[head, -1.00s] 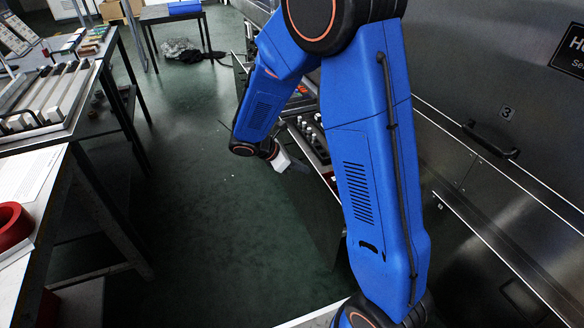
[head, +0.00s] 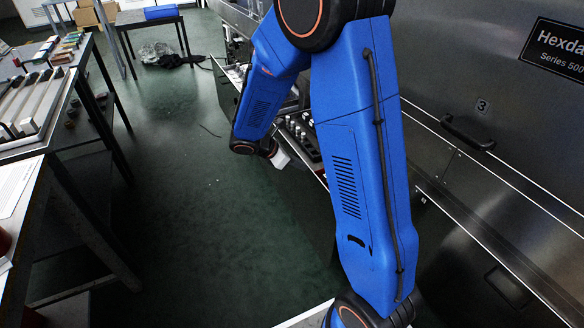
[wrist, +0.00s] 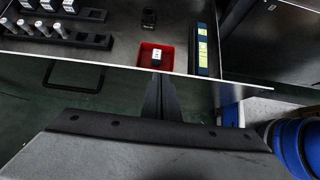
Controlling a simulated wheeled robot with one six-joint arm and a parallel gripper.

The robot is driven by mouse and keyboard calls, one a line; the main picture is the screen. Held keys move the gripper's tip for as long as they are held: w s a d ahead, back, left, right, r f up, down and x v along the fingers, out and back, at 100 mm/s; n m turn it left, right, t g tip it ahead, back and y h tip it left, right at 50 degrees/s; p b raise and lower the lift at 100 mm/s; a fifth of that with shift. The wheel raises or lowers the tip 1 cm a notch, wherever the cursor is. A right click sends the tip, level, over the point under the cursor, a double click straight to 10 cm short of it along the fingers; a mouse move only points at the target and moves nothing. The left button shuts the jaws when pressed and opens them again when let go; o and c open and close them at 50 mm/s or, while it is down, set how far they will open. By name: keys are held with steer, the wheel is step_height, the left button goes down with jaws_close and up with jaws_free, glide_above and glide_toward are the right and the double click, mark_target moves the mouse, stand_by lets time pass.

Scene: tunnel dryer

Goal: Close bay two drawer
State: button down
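An open drawer (head: 322,177) sticks out from the steel dryer, left of the panel marked 3; its own number is not visible. It holds dark racks and small parts, partly hidden by my arm. In the wrist view its thin pale front edge (wrist: 110,64) runs across the picture, with a dark handle (wrist: 75,78) on the front face. My gripper (wrist: 158,84) is outside the drawer, in front of that face, its dark fingers together with nothing seen between them. Fingertips overlap the front edge in the picture; I cannot tell whether they touch it. In the head view the fingers are hidden.
In the drawer are a red tray (wrist: 145,62) with a white item, a black rack (wrist: 90,41) with pale vials, and a yellow-labelled strip (wrist: 202,50). A worktable (head: 45,150) stands left.

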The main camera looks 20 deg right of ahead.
steer(key=d, duration=2.3)
steer(key=shift+w+d, duration=0.3)
steer(key=shift+w, duration=0.1)
